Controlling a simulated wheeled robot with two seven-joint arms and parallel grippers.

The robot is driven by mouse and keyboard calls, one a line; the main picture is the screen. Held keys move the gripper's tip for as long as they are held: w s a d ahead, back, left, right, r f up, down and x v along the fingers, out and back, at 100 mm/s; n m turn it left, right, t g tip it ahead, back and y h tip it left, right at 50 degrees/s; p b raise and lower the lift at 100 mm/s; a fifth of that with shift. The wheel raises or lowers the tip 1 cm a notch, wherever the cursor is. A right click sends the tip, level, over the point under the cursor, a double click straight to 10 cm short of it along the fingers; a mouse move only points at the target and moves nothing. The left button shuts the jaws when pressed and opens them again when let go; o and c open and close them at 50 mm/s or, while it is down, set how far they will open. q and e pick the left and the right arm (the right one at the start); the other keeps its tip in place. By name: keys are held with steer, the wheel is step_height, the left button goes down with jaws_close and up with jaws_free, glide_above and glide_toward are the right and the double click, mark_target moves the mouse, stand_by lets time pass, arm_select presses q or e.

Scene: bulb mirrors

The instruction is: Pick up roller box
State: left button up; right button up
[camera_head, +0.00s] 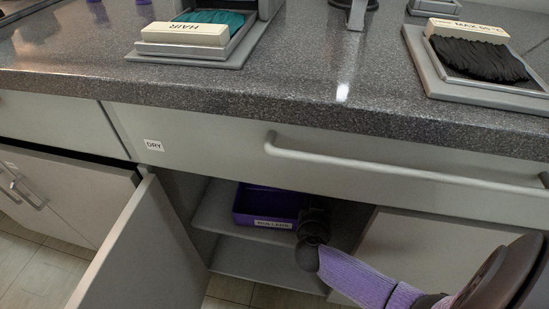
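The roller box (257,204) is a purple open-topped box with a white front label that seems to read "ROLLERS". It sits on the upper shelf inside the open cabinet under the counter. My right gripper (313,222) is dark and reaches in from the right, at the box's right end. It hides that end of the box. I cannot tell whether its fingers touch the box or are open or shut. My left gripper is out of view.
The cabinet door (118,250) stands open on the left. A drawer marked "DRY" with a long handle (400,172) is shut above. The grey shelf (213,212) is bare left of the box. Trays marked "HAIR" (188,53) and "MAX" (430,70) rest on the counter.

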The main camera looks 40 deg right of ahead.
steer(key=shift+c, duration=0.3)
jaws_close()
stand_by(1.2)
